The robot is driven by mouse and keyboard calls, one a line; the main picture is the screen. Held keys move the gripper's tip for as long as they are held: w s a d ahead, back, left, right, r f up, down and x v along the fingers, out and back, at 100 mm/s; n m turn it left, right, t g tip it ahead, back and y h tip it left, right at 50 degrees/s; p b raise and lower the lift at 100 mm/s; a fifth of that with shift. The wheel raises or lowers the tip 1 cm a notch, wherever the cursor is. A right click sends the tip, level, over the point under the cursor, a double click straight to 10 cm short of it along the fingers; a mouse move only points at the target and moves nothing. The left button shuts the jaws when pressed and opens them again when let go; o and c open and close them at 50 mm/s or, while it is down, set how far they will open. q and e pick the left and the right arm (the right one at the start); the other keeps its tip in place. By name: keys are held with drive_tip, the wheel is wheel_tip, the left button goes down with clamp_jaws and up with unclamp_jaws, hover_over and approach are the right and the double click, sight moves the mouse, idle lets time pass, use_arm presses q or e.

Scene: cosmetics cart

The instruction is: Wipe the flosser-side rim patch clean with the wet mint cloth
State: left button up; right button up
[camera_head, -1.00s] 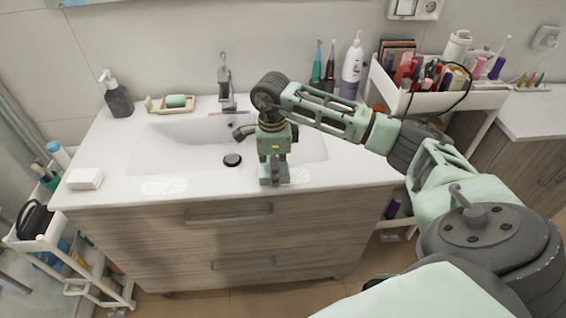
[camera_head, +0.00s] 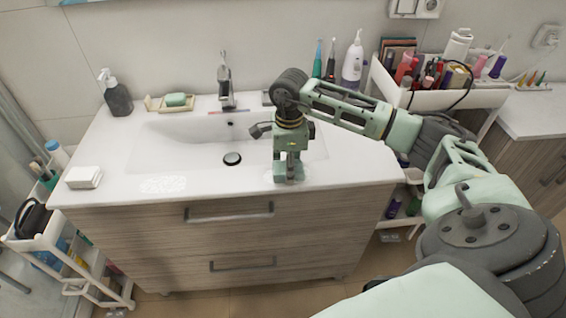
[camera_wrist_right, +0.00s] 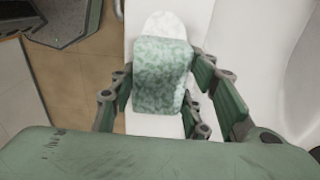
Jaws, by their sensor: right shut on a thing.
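My right gripper (camera_head: 289,177) points down at the front rim of the white sink, right of the basin. In the right wrist view its fingers (camera_wrist_right: 165,95) are closed around the mint cloth (camera_wrist_right: 160,75), a mottled green folded pad. The cloth lies over the white rim; I cannot tell how firmly it presses. A whitish rounded patch (camera_wrist_right: 166,24) shows past the cloth's far end. In the head view the gripper largely hides this patch. Another speckled whitish patch (camera_head: 163,185) lies on the left front rim. My left gripper is not in view.
The basin has a dark drain (camera_head: 232,159) and a faucet (camera_head: 226,85). A white block (camera_head: 84,177) sits on the left rim. A soap dish (camera_head: 170,104) and dark dispenser (camera_head: 116,95) stand behind. A white bottle (camera_head: 352,65) and cosmetics cart (camera_head: 440,98) are at right.

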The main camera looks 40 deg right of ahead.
sight(270, 176)
drive_tip(key=shift+s+d+b, duration=0.15)
drive_tip(key=shift+s+d, duration=0.25)
drive_tip(key=shift+d, duration=0.3)
drive_tip(key=shift+s+d+b, duration=0.1)
drive_tip(key=shift+s+d, duration=0.35)
drive_tip(key=shift+d, duration=0.25)
drive_tip(key=shift+s+d+b, duration=0.15)
drive_tip(key=shift+s+d, duration=0.25)
drive_tip(key=shift+d, duration=0.3)
drive_tip(key=shift+w+a, duration=0.4)
drive_tip(key=shift+a, duration=0.3)
drive_tip(key=shift+w+a, duration=0.45)
drive_tip(key=shift+a, duration=0.3)
drive_tip(key=shift+w+a, duration=0.4)
drive_tip(key=shift+a, duration=0.3)
